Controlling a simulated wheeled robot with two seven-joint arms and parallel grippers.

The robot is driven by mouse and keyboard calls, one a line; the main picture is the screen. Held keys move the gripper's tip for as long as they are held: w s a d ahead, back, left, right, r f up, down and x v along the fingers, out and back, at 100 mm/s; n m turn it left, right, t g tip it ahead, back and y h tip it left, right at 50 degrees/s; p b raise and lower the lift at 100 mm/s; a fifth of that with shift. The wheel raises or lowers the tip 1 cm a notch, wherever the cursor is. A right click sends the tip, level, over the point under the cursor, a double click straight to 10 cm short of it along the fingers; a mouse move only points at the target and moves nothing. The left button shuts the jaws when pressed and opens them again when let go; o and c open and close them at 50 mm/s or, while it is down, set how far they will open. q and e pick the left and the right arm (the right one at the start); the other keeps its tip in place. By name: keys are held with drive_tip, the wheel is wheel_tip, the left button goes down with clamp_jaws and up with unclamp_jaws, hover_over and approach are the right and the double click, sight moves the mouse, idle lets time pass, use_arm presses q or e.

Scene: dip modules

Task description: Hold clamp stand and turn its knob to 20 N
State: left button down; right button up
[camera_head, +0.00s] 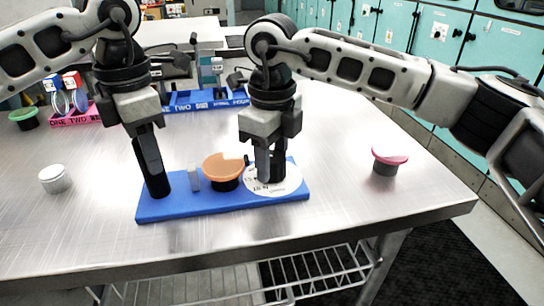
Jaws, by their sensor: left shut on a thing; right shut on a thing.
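The clamp stand has a long blue base (215,203) lying on the metal table. A dark upright post (153,170) stands at its left end, and my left gripper (147,138) comes down from above, shut on it. A small grey block and an orange cut-out disc (224,166) on a black cylinder sit mid-base. At the right end is a white dial (287,184) with printed marks too small to read. My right gripper (268,172) points down, shut on the black knob (279,165) above the dial. The fingers partly hide the knob, and its setting cannot be read.
A pink-topped dark cylinder (386,161) stands to the right, a white-capped jar (55,178) to the left. A green-topped pot (25,118), a pink labelled tray (76,117) and a blue labelled tray (200,101) are behind. The table's front edge is close to the base.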

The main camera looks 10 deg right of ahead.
sight(272, 156)
drive_tip(key=shift+m, duration=1.1)
drive_tip(key=o, duration=0.7)
drive_tip(key=shift+r, duration=0.1)
wheel_tip(272, 156, up, 12)
use_arm(q)
drive_tip(key=c, duration=0.9)
unclamp_jaws()
drive_tip(key=shift+c, duration=0.2)
